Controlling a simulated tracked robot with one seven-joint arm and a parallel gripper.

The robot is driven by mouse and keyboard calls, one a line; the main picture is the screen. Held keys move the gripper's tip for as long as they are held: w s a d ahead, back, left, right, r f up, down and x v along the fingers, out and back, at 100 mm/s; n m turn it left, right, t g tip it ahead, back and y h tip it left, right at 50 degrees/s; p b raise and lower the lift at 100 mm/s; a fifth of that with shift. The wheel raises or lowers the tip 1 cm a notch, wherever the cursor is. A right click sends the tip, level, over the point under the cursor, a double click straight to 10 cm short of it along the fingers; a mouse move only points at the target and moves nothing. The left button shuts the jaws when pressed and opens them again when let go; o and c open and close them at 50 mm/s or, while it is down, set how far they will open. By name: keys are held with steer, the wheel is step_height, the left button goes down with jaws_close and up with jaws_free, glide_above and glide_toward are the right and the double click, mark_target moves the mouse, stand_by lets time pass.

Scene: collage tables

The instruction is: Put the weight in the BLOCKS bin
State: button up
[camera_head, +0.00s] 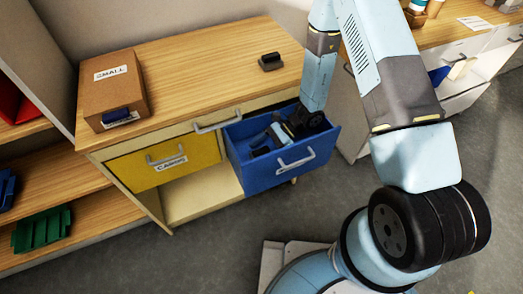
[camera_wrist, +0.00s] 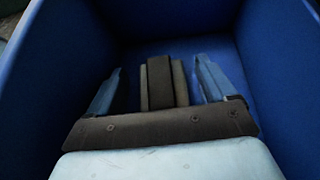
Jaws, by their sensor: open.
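My gripper (camera_head: 267,141) is down inside the open blue drawer (camera_head: 235,163). In the wrist view my gripper (camera_wrist: 160,72) has its two blue fingers spread apart. A dark block with grey sides (camera_wrist: 160,84) lies on the drawer floor between the fingers, with gaps on both sides; it looks like a weight. In the head view my gripper and the drawer walls mostly hide it. A small dark stepped block (camera_head: 270,61) sits on the wooden cabinet top. No BLOCKS label is readable.
A brown box labelled SMALL (camera_head: 112,85) stands on the cabinet top (camera_head: 200,65), with a small dark blue item (camera_head: 116,115) at its front. A shut yellow drawer (camera_head: 150,165) is left of the blue one. Shelves with green (camera_head: 42,229) and red bins are at left.

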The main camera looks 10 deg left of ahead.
steer(key=shift+r, duration=0.1)
steer(key=v, duration=1.2)
steer(key=s+d+r+n+t+h, duration=0.1)
steer(key=d+r+n+t+h, duration=0.2)
steer(key=r, duration=0.9)
steer(key=d+r+n+t+h, duration=0.1)
steer(key=d+r+n, duration=0.35)
steer(key=r, duration=0.85)
steer(key=s+d+r+n+t+h, duration=0.2)
steer(key=s+d+r+t+h, duration=0.1)
steer(key=s+d+r, duration=0.4)
steer(key=s+d+r+n+t+h, duration=0.1)
steer(key=s+d+r+t+h, duration=0.2)
steer(key=s+d+r+t, duration=0.2)
steer(key=s+d+r, duration=0.1)
steer(key=s+r, duration=0.2)
steer(key=r, duration=0.4)
steer(key=shift+d+n, duration=0.35)
steer(key=shift+d, duration=0.05)
